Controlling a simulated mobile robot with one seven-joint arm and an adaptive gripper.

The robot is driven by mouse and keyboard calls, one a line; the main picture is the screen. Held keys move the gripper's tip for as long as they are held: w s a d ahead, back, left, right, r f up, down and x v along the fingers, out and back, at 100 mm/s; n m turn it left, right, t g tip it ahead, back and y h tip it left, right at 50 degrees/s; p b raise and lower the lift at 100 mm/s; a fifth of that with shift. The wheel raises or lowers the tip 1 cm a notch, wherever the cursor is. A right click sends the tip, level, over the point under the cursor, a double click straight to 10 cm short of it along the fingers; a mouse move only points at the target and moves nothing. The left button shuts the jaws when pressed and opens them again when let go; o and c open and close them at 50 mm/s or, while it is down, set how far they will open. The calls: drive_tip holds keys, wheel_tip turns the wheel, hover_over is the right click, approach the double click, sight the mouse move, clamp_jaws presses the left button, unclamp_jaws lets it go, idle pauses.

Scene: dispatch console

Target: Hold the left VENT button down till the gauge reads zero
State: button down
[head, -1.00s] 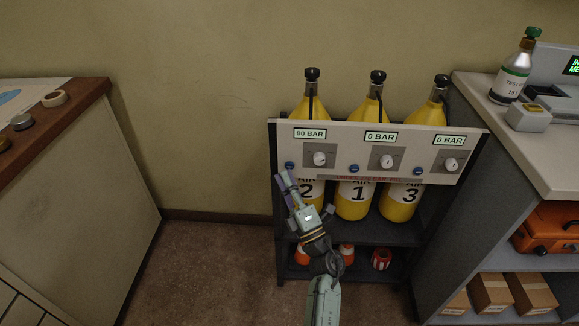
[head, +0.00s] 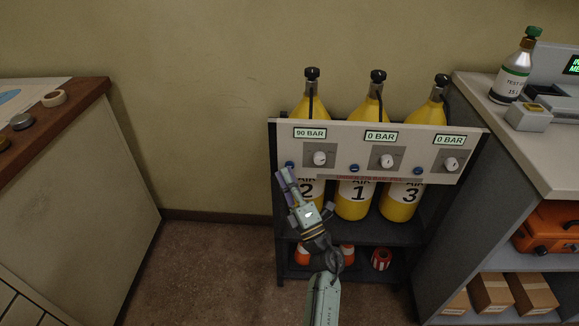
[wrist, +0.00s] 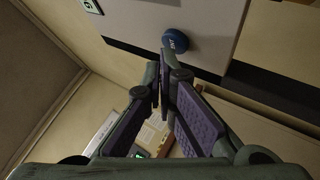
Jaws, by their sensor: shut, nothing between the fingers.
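The left blue VENT button (head: 289,164) is at the lower left of the white panel (head: 440,176). It also shows in the wrist view (wrist: 175,40), just beyond my fingertips. The left gauge display (head: 310,133) reads 90 BAR. My gripper (head: 284,173) is shut and empty, with its fingertips just below the left button. In the wrist view my gripper (wrist: 164,62) has its tips at the button's near edge. Whether they touch it I cannot tell.
The middle display (head: 380,137) and right display (head: 449,140) read 0 BAR. Each section has a white knob, the left one (head: 320,158) close to the button. Yellow cylinders (head: 358,200) stand behind the panel. A counter (head: 520,150) stands at right; floor at left is clear.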

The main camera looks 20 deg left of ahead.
drive_tip(key=shift+w+a, duration=0.1)
drive_tip(key=shift+w, duration=0.25)
idle(0.6)
drive_tip(key=shift+s, duration=0.1)
idle(1.0)
drive_tip(key=shift+s+d, duration=0.25)
drive_tip(key=shift+s, duration=0.45)
drive_tip(key=shift+s+d, duration=0.25)
drive_tip(key=shift+s, duration=0.55)
drive_tip(key=shift+s+d, duration=0.2)
drive_tip(key=shift+s, duration=0.6)
drive_tip(key=shift+s+d, duration=0.25)
drive_tip(key=shift+s, duration=0.55)
